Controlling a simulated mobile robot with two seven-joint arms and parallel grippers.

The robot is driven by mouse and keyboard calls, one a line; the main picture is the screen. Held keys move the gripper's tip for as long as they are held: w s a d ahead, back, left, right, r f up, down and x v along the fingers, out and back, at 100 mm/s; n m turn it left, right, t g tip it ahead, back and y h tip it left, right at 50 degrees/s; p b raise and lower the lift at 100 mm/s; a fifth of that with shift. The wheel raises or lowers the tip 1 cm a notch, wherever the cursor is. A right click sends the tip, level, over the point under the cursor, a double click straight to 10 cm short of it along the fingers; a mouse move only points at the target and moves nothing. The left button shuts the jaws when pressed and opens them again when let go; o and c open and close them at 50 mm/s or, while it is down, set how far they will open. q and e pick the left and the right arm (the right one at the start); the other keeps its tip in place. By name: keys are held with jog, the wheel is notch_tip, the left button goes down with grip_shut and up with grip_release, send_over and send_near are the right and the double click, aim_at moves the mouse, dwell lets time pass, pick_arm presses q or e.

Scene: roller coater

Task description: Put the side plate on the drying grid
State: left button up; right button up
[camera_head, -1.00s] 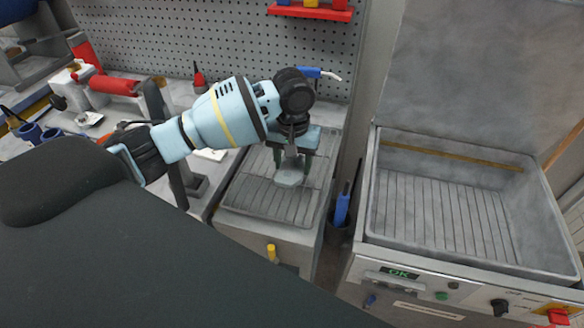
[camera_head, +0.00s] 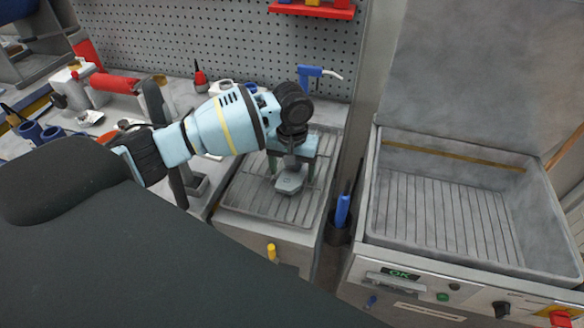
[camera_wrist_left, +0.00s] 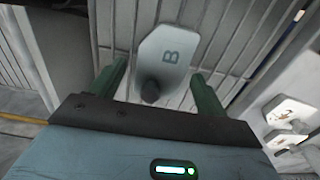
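The side plate (camera_head: 289,181) is a small light grey plate with clipped corners. In the left wrist view the plate (camera_wrist_left: 172,48) shows a letter B and a dark round knob. It appears to lie on the bars of the drying grid (camera_head: 245,196); any small gap beneath it cannot be judged. My left gripper (camera_head: 292,168) is over the plate, pointing down at the grid. In the left wrist view the gripper's (camera_wrist_left: 160,85) two green fingers are wide apart, with the knob between them and touching neither. My right gripper is not in view.
An open grey basin (camera_head: 445,215) with a raised lid stands at the right. A blue-handled tool (camera_head: 342,210) stands in a dark holder between grid and basin. A cluttered bench with a red roller (camera_head: 115,83) is at the left. Pale plates (camera_wrist_left: 290,112) show at the wrist view's right.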

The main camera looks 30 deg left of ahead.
aim_at(292, 174)
pick_arm(q)
notch_tip(292, 174, up, 12)
jog(key=shift+r+p, duration=0.15)
jog(key=shift+p, duration=0.25)
dwell(0.4)
dwell(1.3)
